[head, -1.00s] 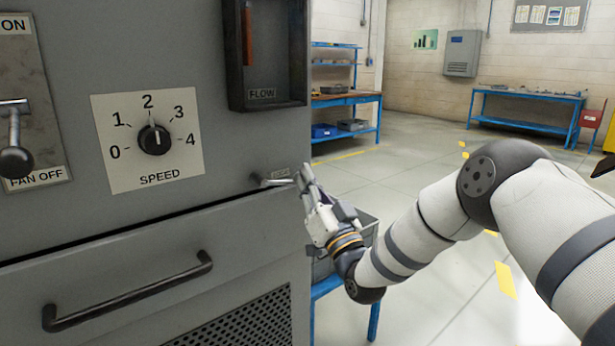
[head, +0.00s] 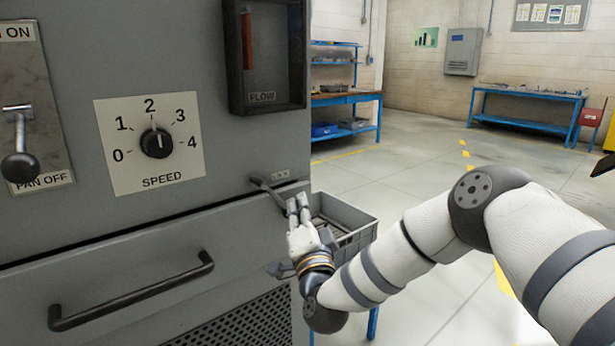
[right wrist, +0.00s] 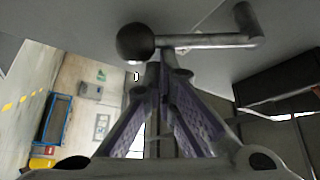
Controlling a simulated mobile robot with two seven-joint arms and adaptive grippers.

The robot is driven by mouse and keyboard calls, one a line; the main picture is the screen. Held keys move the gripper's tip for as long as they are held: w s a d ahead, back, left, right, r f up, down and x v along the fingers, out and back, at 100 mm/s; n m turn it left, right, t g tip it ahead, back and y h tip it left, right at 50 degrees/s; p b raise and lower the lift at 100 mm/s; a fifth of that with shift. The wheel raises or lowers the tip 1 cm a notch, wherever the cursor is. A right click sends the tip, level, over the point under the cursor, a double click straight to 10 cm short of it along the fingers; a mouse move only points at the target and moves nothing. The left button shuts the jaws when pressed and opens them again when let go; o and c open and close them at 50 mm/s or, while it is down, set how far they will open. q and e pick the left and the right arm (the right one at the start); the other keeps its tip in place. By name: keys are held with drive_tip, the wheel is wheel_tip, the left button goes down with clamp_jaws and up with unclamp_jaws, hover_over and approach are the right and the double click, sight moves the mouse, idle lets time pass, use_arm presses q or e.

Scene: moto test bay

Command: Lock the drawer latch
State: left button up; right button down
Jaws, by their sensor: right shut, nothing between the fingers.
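The drawer latch (head: 268,190) is a dark lever on the grey cabinet front at the drawer's upper right corner. It slants down to the right across the seam above the drawer (head: 100,260). In the right wrist view the latch (right wrist: 205,41) shows as a metal rod with a black ball knob at its end. My right gripper (head: 298,205) is shut and empty, its fingertips at the latch's free end. In the right wrist view its closed fingertips (right wrist: 160,75) are right by the knob and rod; I cannot tell whether they touch. My left gripper is out of view.
The drawer has a black bar handle (head: 135,290). Above it are the speed dial (head: 157,143), the fan lever (head: 19,150) and a flow gauge box (head: 268,55). A grey bin (head: 350,215) on a blue stand is just behind my right gripper. Open floor lies to the right.

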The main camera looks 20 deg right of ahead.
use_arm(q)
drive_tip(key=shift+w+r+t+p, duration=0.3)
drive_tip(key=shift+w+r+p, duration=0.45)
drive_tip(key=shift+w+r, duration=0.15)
use_arm(e)
drive_tip(key=shift+s+a+f+m+g+h, duration=0.35)
drive_tip(key=shift+a+m+g, duration=0.3)
drive_tip(key=shift+m, duration=0.55)
drive_tip(key=shift+s+a+f+m+g+h, duration=0.15)
drive_tip(key=shift+a+f+m+g, duration=0.5)
drive_tip(key=shift+m, duration=0.55)
drive_tip(key=shift+s+a+f+m+g+h, duration=0.1)
drive_tip(key=shift+s+a+f+m+g, duration=0.3)
drive_tip(key=shift+a+m, duration=0.6)
drive_tip(key=shift+w+d+r, duration=0.1)
drive_tip(key=shift+d+r, duration=0.05)
drive_tip(key=shift+d, duration=0.05)
